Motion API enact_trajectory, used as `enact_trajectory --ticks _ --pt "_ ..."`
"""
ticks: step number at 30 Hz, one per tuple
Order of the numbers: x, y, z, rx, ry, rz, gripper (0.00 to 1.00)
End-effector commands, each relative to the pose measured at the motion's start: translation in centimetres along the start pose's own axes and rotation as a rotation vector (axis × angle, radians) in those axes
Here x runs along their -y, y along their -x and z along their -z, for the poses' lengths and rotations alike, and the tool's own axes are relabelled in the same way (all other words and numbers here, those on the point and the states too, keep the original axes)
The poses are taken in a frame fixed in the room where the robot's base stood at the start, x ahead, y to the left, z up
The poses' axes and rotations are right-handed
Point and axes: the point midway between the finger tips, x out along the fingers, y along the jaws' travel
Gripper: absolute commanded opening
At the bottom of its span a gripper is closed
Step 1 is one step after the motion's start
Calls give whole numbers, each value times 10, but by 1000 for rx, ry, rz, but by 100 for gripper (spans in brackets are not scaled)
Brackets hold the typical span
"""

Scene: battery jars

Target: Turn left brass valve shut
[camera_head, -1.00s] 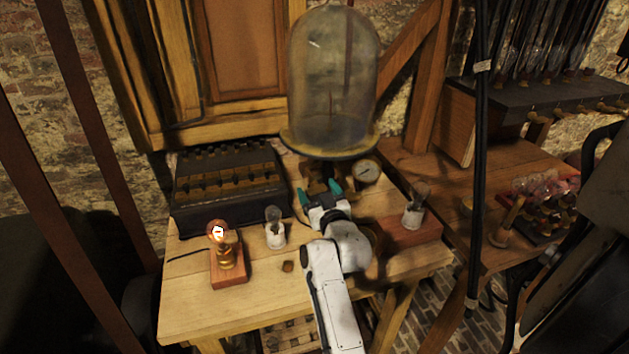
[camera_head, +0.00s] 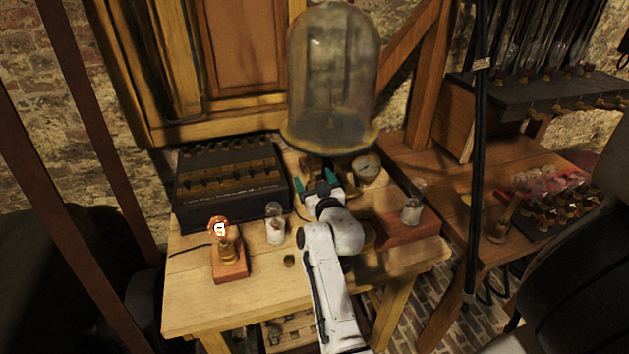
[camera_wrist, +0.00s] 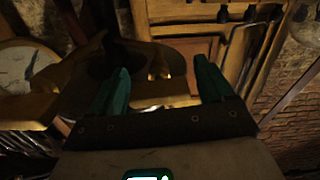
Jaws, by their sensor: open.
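My gripper (camera_head: 314,180) is open, its teal fingers apart below the glass bell jar (camera_head: 331,80) on its brass-rimmed stand. In the wrist view my gripper (camera_wrist: 158,82) also shows open, with nothing held between the fingers. A small bright brass piece (camera_wrist: 158,73) shows beyond and between the fingertips; it may be part of the left valve, but it is too dark to be sure. In the head view the valve area under the jar is mostly hidden by my gripper and the stand. I cannot tell how far the valve is turned.
A round gauge (camera_head: 366,168) stands just right of my gripper and shows at the left of the wrist view (camera_wrist: 22,68). A dark battery box (camera_head: 230,180), a lit bulb (camera_head: 219,229) and a white-based glass jar (camera_head: 275,228) stand left.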

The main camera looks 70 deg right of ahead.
Motion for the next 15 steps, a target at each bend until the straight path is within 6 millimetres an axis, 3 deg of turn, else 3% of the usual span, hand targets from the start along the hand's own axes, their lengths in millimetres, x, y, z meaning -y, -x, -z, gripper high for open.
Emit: enact_trajectory --ticks 4,15 --pt "0 0 0 0 0 0 80" --pt "0 0 0 0 0 0 44"
